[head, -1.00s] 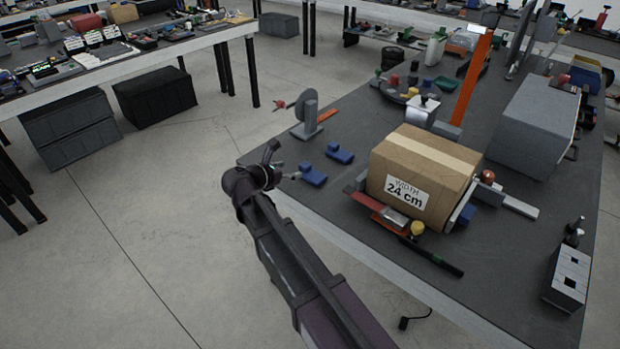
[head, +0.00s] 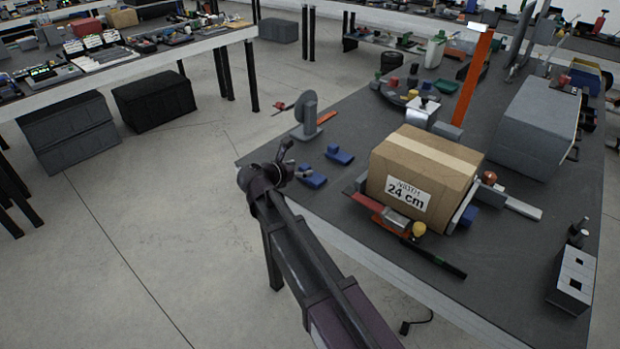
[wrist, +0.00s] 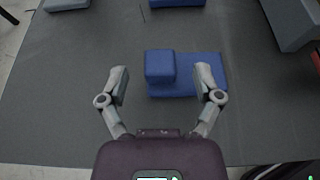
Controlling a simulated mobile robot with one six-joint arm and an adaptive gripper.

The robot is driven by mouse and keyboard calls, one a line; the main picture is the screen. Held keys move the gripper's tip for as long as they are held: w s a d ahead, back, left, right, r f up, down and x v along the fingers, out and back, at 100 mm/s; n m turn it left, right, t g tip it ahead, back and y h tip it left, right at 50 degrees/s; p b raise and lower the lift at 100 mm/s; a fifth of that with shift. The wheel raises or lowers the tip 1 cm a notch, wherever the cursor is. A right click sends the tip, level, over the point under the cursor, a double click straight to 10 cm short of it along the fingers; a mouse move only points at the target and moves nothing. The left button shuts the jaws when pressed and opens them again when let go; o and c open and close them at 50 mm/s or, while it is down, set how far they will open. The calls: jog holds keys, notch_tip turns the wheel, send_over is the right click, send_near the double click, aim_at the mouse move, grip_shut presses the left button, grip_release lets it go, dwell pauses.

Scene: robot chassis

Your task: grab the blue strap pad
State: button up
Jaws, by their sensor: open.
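A blue strap pad (head: 312,178) lies on the dark workbench top near its left corner; it is a flat block with a raised cube at one end. It also shows in the wrist view (wrist: 187,80), ahead of and between the fingertips of my gripper (wrist: 160,80). The fingers are spread wide and nothing is between them that I can see held. In the head view my gripper (head: 287,160) is just left of the pad, at the bench edge. A second, similar blue pad (head: 340,155) lies behind it.
A cardboard box labelled 24 cm (head: 421,180) sits to the right in a holder. A grey round-headed stand (head: 307,117) is behind the pads. The grey bench top (wrist: 60,110) around the near pad is clear.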

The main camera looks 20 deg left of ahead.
jog(key=shift+b+x, duration=0.3)
jog(key=shift+x, duration=0.9)
jog(key=shift+c, duration=0.2)
jog(key=c, duration=1)
